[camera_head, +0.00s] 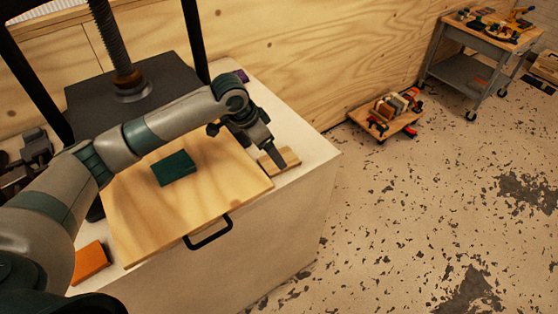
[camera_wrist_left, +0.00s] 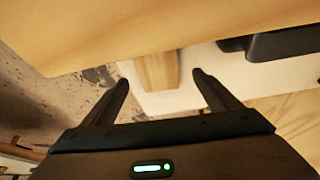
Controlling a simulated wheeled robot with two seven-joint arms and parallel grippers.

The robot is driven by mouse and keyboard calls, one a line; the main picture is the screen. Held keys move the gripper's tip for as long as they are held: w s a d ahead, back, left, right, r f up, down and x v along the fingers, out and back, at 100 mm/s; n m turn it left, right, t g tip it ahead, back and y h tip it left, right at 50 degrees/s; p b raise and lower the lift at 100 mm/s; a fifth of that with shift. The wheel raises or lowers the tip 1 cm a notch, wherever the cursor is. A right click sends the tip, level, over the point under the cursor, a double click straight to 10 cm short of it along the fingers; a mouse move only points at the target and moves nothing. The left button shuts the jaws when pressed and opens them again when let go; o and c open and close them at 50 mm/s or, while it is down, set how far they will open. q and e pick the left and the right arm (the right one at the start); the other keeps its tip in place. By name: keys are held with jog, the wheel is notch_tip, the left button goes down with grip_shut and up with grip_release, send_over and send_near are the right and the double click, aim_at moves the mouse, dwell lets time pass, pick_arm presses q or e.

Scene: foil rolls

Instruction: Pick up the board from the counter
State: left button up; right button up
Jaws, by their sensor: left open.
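A small light-wood board (camera_head: 288,158) lies on the pale counter (camera_head: 316,150) near its right edge. It also shows in the left wrist view (camera_wrist_left: 158,68), in the gap between the fingertips and beyond them. My left gripper (camera_head: 274,154) is open and points down at this board; its fingers hide part of it. I cannot tell whether a finger touches the board. A larger wooden panel (camera_head: 225,180) with a black handle (camera_head: 208,233) lies to the left of the small board. My right gripper is not in view.
A dark green block (camera_head: 174,168) lies on the panel, and an orange block (camera_head: 89,262) is at the counter's front left. A dark press base (camera_head: 150,105) stands behind. A low dolly (camera_head: 386,115) and a tool cart (camera_head: 482,50) stand on the speckled floor.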

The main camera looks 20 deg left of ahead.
aim_at(266, 162)
pick_arm(q)
jog(key=shift+w+d+f, duration=0.1)
jog(key=shift+d+f, duration=0.2)
jog(key=p+x, duration=0.1)
jog(key=x, duration=0.2)
jog(key=shift+p, duration=0.4)
jog(key=shift+w+d+f, duration=0.15)
jog(key=shift+f, duration=0.25)
jog(key=c, duration=1.2)
jog(key=shift+r, duration=0.2)
